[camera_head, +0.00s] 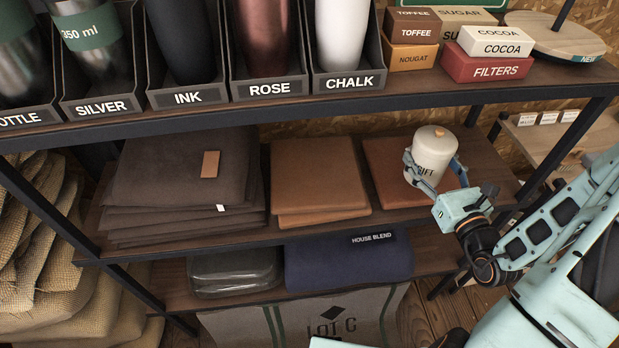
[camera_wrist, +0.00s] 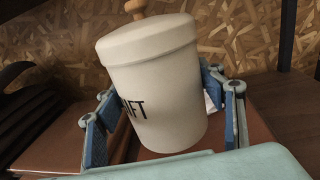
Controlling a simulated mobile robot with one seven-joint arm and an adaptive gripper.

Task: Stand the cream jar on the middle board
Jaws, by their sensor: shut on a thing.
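The cream jar (camera_head: 433,152) has a lid with a wooden knob and dark lettering ending in "IFT". My gripper (camera_head: 436,172) is shut around its body, at the right end of the middle board (camera_head: 240,233). The jar is over a flat brown leather-like piece (camera_head: 388,168) on that board; I cannot tell whether its base touches it. In the wrist view the jar (camera_wrist: 150,80) looks tilted between the two blue finger pads of my gripper (camera_wrist: 165,118). Its base is partly hidden by the gripper.
Folded dark cloths (camera_head: 150,190) and brown leather-like pieces (camera_head: 315,175) fill the middle board's left and centre. The upper shelf (camera_head: 420,98) carries labelled bins of bottles and several small boxes, close above the jar. A navy bundle (camera_head: 345,262) lies on the lower shelf. Sacks (camera_head: 40,220) stand left.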

